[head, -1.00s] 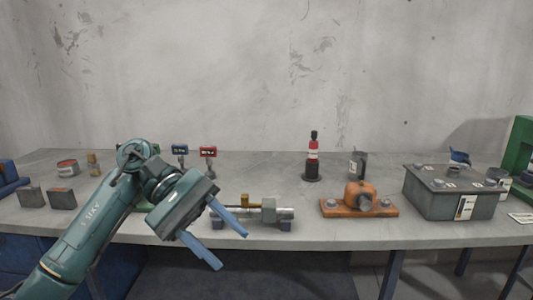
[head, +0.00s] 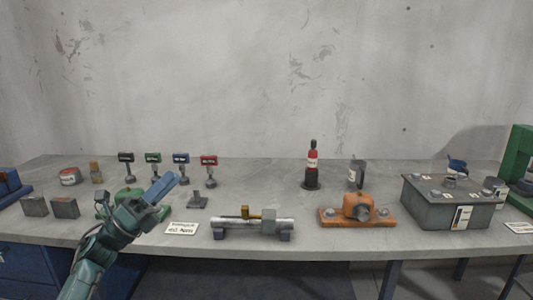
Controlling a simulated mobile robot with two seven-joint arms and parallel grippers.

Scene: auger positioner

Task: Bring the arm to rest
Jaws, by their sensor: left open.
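My left arm is teal and comes in from the lower left in the head view. Its gripper (head: 168,185) has blue fingers that point up and to the right, above the front left part of the bench. It is open, and I see nothing held between the fingers. The fingers overlap in this view, so the gap hardly shows. The gripper partly covers a green rounded device (head: 105,200) behind it. My right gripper is not in view.
The grey workbench (head: 300,242) holds a metal cylinder on a stand (head: 235,225), an orange device (head: 357,208), a grey box (head: 447,207), a red and black bottle (head: 312,165) and several small labelled signs (head: 181,160).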

